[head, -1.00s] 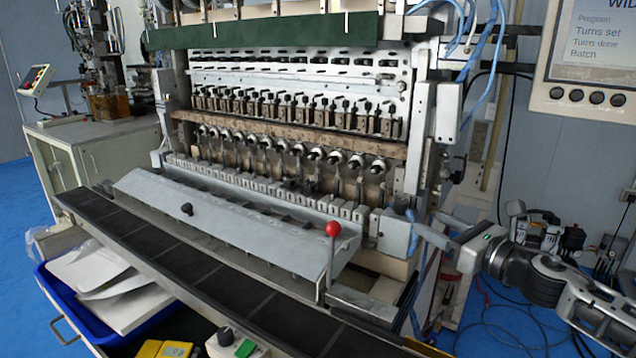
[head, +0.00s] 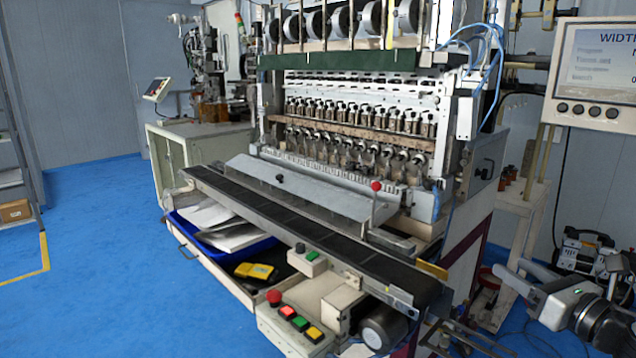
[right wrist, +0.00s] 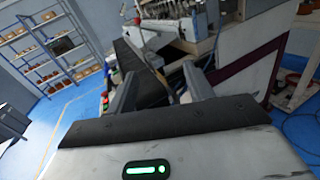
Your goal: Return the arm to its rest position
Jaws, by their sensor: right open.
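My right gripper (head: 512,274) is at the lower right of the head view, to the right of the coil winder (head: 345,120) and apart from it. Its two fingers are spread with nothing between them. The right wrist view shows the same open gripper (right wrist: 161,72), its fingers pointing towards the conveyor belt (right wrist: 143,75) and the machine front. The red-knobbed lever (head: 376,187) stands at the right end of the machine's grey cover plate (head: 310,186), clear of the gripper. My left gripper is not in view.
A control box (head: 292,325) with coloured buttons and a grey motor (head: 383,328) sit at the belt's near end. A wooden stand (head: 515,195) is behind my right gripper. A display (head: 592,75) hangs upper right. Blue floor (head: 95,250) is free at left.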

